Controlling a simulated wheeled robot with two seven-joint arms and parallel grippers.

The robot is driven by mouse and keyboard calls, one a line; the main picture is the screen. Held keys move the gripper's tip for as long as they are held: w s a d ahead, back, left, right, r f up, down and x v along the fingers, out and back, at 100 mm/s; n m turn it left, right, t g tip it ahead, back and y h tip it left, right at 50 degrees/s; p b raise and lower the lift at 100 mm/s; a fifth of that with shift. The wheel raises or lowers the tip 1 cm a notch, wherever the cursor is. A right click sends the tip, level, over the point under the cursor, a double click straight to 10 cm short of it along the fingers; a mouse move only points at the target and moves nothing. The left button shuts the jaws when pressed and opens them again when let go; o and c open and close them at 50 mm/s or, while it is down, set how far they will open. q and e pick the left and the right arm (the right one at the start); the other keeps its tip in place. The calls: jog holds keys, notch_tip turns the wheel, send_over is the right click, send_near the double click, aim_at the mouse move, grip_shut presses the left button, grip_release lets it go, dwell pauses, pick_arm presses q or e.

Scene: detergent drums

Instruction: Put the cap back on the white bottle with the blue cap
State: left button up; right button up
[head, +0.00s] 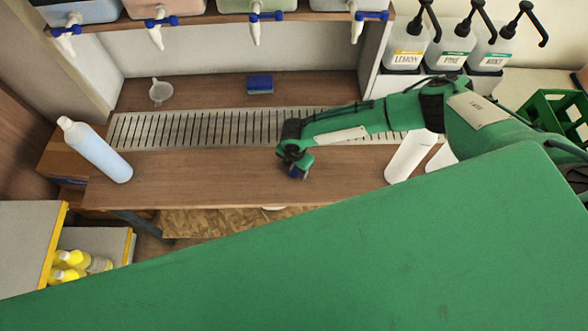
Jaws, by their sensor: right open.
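A white bottle (408,157) stands on the right part of the wooden counter. Its top is hidden behind my right arm, so I cannot see whether it has a cap. A second white shape (440,158) is next to it, mostly hidden. My right gripper (297,172) points down at the middle of the counter, left of the white bottles. Its jaws are open. A small dark blue patch shows at its fingertips; it may be the blue cap, but I cannot tell. My left gripper is not in view.
A pale blue bottle (98,151) stands at the counter's left end. A slatted metal drain (200,128) runs along the counter. Behind it are a funnel (160,92) and a blue sponge (260,85). Pump bottles (406,50) stand at the back right. The counter's left-middle is clear.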

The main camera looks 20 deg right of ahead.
aim_at(295, 170)
jog(key=shift+f, duration=0.2)
jog(key=shift+c, duration=0.3)
jog(key=c, duration=1.1)
jog(key=shift+r, duration=0.1)
notch_tip(295, 170, up, 20)
jog(key=b, duration=0.3)
jog(key=shift+b, duration=0.4)
